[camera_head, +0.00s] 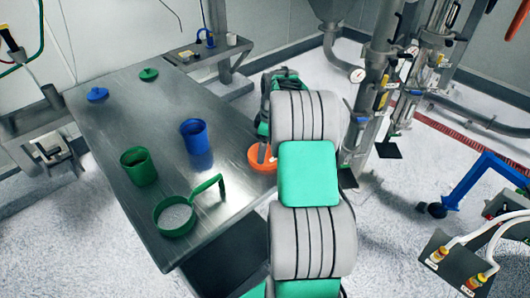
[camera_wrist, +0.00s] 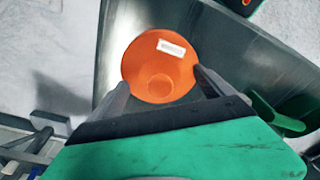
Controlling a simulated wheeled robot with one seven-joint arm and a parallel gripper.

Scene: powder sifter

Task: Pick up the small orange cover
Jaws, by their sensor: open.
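The orange cover (camera_wrist: 160,50) is a round orange piece with a raised round middle and a white label, seen from above in the wrist view near the table edge. In the head view the orange cover (camera_head: 257,163) sits at the right edge of the metal table, partly hidden by my arm. My gripper (camera_wrist: 160,79) is open, with one finger on each side of the cover's near part in the picture. I cannot tell whether the fingers touch it or are still above it.
On the metal table (camera_head: 150,105) stand a blue cup (camera_head: 195,137), a green cup (camera_head: 139,167) and a green sifter with a handle (camera_head: 175,216). A blue lid (camera_head: 97,94) and a green lid (camera_head: 149,74) lie farther back.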

